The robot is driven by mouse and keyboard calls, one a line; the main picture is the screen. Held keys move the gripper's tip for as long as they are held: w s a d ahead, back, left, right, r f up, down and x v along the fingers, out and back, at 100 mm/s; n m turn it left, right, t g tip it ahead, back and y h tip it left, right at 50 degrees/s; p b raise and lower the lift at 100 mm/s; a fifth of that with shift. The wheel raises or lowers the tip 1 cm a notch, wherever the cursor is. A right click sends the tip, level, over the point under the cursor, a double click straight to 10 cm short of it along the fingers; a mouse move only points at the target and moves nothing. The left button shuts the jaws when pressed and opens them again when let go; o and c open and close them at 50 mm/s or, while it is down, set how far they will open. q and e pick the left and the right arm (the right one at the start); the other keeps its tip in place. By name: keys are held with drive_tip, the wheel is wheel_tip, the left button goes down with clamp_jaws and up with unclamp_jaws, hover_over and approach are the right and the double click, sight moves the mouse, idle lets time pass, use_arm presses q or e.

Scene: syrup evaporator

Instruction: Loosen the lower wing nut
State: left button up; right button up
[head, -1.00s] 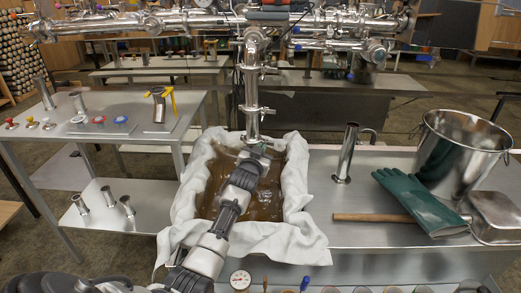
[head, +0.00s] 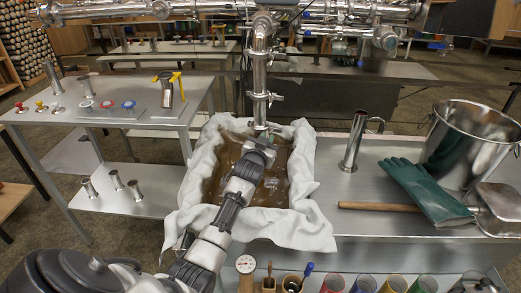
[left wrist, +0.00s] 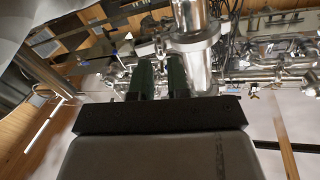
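A vertical steel pipe (head: 260,75) hangs above the cloth-lined pan of brown liquid (head: 215,190). A lower clamp (head: 268,97) sits around it, with a small part sticking out to its right that looks like the lower wing nut (head: 279,97). A higher clamp (head: 262,54) is above. My left gripper (head: 263,138) is at the pipe's lower end, below the lower clamp. In the left wrist view its two green fingers (left wrist: 162,75) are apart, with nothing clearly held between them. The pipe (left wrist: 196,70) and a clamp (left wrist: 192,42) are just right of the fingers. My right gripper does not show.
Pale cloth (head: 305,165) hangs over the pan's edges. To the right stand a steel jug (head: 354,140) and a bucket (head: 465,145), with green gloves (head: 430,190) beside them. A side table (head: 130,90) at left holds small fittings. Horizontal pipes (head: 160,12) run overhead.

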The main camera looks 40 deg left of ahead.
use_arm(q)
drive_tip(key=v, duration=0.8)
drive_tip(key=shift+s+p, duration=0.3)
drive_tip(key=shift+s, duration=0.05)
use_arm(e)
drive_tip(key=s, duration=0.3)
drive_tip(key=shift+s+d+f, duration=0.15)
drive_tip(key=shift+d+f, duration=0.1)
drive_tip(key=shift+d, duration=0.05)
